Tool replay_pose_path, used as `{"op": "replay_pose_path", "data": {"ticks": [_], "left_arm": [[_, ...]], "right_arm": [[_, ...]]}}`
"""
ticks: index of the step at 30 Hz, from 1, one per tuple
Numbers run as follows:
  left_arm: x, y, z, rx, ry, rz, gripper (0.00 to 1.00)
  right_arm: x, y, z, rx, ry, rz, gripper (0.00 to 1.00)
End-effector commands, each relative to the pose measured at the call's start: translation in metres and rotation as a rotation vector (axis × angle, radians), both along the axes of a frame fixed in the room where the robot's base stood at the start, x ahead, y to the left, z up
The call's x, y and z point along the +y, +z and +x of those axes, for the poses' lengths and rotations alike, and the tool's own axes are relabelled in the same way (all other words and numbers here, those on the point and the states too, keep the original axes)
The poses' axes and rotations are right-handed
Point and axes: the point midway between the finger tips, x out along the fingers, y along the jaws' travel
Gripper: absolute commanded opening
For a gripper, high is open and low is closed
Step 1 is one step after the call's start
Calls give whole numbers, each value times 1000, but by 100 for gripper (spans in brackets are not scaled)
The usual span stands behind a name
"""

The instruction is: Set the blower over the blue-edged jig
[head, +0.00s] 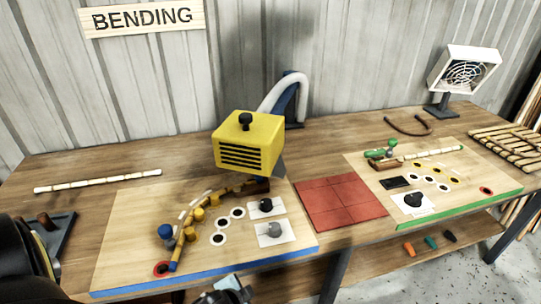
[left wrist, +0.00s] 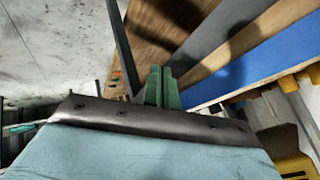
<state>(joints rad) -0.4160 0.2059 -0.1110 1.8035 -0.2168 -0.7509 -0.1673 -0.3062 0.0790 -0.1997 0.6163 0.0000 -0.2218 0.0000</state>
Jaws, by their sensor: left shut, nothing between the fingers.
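The yellow blower (head: 248,140) is a slotted box with a black knob on top, joined by a pale hose (head: 283,92) to a blue stand behind. In the head view it appears above the back right part of the blue-edged jig (head: 125,262); its height cannot be judged. The jig's blue edge also shows in the left wrist view (left wrist: 245,75). My left gripper's green fingers (left wrist: 161,88) are together and empty, close to that edge. A pale part of a gripper shows at the bottom of the head view. My right gripper is not identifiable.
The jig carries a curved row of pegs (head: 199,214), a blue knob (head: 166,232) and white cards. A red mat (head: 340,203) separates it from the green-edged board (head: 460,210). A pale rattan stick (head: 98,181) lies back left; a white heater (head: 465,72) stands back right.

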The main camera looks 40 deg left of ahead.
Motion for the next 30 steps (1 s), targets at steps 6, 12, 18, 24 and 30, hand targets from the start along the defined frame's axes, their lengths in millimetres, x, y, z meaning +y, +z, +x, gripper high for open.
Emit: {"op": "replay_pose_path", "data": {"ticks": [6, 12, 18, 24, 30], "left_arm": [[38, 171, 89, -444, -298, 438, 0], [34, 261, 119, -694, -528, 776, 0], [29, 283, 130, -757, -591, 871, 0], [29, 284, 160, -756, -588, 869, 0], [28, 284, 197, -755, -586, 868, 0]], "right_arm": [[0, 21, 9, -14, 0, 1, 57], [0, 28, 9, -15, 1, 1, 57], [0, 30, 9, -15, 1, 1, 57], [0, 35, 8, -14, 1, 1, 57], [0, 40, 8, -13, 1, 1, 57]]}}
